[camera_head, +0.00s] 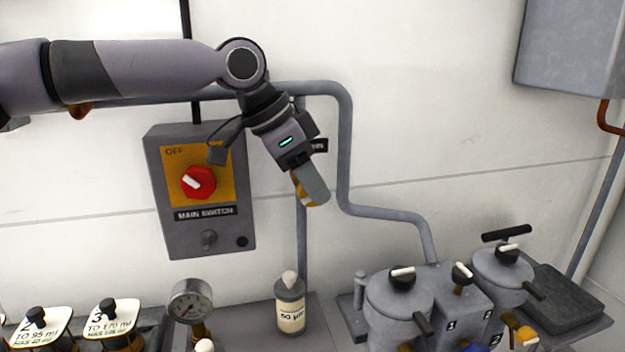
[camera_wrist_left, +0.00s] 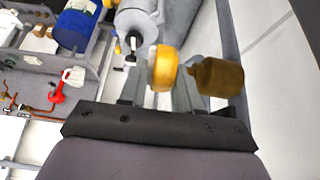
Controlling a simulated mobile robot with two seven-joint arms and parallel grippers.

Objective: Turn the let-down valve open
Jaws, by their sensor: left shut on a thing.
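The let-down valve shows as a yellow handle (camera_head: 312,203) on the grey vertical pipe, mostly hidden behind my left gripper (camera_head: 308,188) in the head view. A dark label (camera_head: 319,145) ending in "WN" shows just above, partly covered. In the left wrist view, the rounded yellow handle (camera_wrist_left: 163,68) lies between the two fingers of my left gripper (camera_wrist_left: 160,84), which is shut on it. A brown-brass body (camera_wrist_left: 218,77) sits just to the right of the fingers. The handle's turn angle cannot be told. My right gripper is not in view.
A grey main switch box (camera_head: 203,238) with a red knob (camera_head: 198,182) hangs left of the gripper. Below stand a bottle (camera_head: 290,312), a pressure gauge (camera_head: 190,301) and grey filter housings (camera_head: 398,318). The grey pipe (camera_head: 345,160) bends close by on the right.

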